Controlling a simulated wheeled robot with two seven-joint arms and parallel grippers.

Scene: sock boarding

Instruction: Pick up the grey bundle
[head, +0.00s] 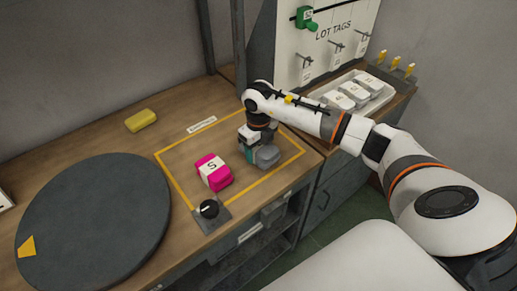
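The grey bundle (267,157) lies inside the yellow-outlined area (178,170) on the wooden table, at its right side. My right gripper (254,148) points down at the bundle, right at its upper left side. The fingers are small and partly hidden against the bundle, so I cannot tell whether they are open or closed around it. A small teal patch shows at the bundle's left edge. A pink bundle (219,182) with a white band marked S lies to the left, apart from the gripper. My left gripper is not in view.
A dark round disc (95,225) covers the table's left part. A yellow block (141,120) lies behind it. A black knob (209,209) sits at the front edge. A tray (368,86) with white packs and a LOT TAGS board (328,45) stand at the back right.

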